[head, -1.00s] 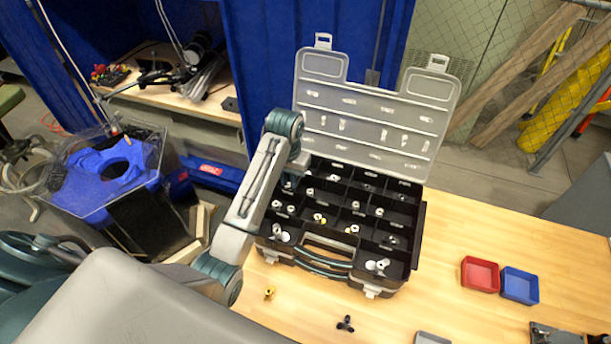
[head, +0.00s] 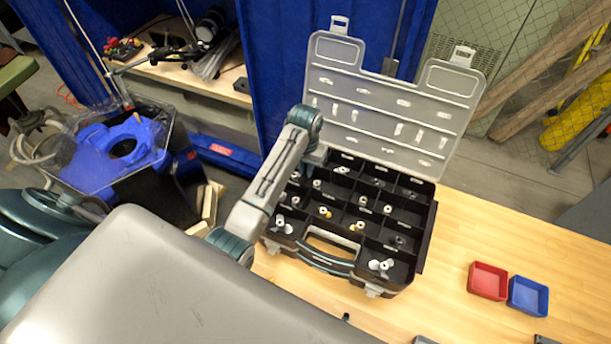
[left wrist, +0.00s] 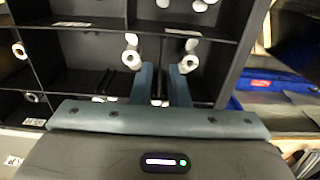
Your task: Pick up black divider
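The open black organizer case (head: 415,262) stands on the wooden table with its clear lid raised. Black dividers (left wrist: 125,30) split it into compartments holding small white fittings; I cannot tell which divider is loose. My left gripper (head: 318,155) is at the case's left back part in the head view, mostly hidden by its own wrist. In the left wrist view its two teal fingers (left wrist: 161,72) are apart and reach over a compartment. White fittings show just beyond the tips. I see nothing clearly held between them. My right gripper is not in view.
The raised lid (head: 395,100) stands behind the case. A red bin (head: 487,281) and a blue bin (head: 528,296) sit on the table to the right. The table between case and bins is clear.

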